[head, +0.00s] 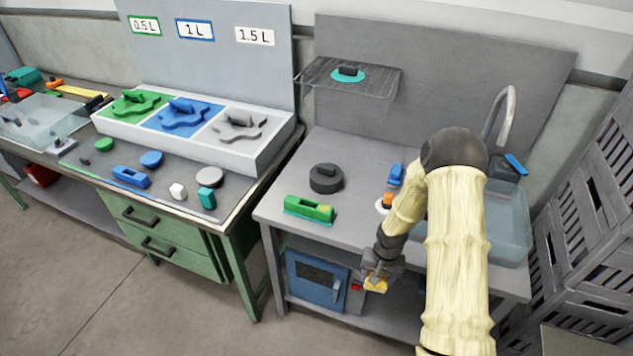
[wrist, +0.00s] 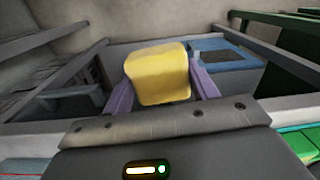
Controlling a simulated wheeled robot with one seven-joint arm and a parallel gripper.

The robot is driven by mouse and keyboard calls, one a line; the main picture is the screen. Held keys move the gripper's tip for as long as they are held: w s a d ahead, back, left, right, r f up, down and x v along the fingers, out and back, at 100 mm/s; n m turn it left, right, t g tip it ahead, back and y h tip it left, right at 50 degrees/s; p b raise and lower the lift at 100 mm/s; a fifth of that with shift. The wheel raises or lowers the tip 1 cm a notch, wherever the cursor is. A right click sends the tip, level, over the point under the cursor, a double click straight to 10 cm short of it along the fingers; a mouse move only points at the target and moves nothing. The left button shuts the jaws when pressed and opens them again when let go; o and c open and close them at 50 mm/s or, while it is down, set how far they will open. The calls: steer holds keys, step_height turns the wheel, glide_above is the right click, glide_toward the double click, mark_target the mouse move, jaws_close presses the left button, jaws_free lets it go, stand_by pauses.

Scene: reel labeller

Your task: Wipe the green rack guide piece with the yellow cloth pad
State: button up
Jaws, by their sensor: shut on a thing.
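The green rack guide piece (head: 309,208) lies on the left front part of the grey table, on a thin teal base. My gripper (head: 377,270) is to its right and lower in the head view, by the table's front edge. It is shut on the yellow cloth pad (head: 376,284), and the pad is apart from the green piece. In the wrist view the pad (wrist: 158,72) sits between the two purple fingers. A green shape at the lower right edge of the wrist view is cut off; I cannot tell what it is.
A dark round weight (head: 326,179), a blue piece (head: 396,174) and an orange-and-white item (head: 386,202) stand on the table. A clear sink basin (head: 508,225) is at right. A blue box (head: 316,282) sits on the shelf below. A wire rack (head: 345,85) hangs above.

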steer(key=s+f+n, duration=0.1)
steer(key=s+f, duration=0.1)
steer(key=f, duration=0.4)
steer(key=s+d+f+n, duration=0.1)
steer(key=f, duration=0.6)
steer(key=shift+s+f, duration=0.2)
steer(key=shift+s, duration=0.15)
steer(key=shift+a, duration=0.15)
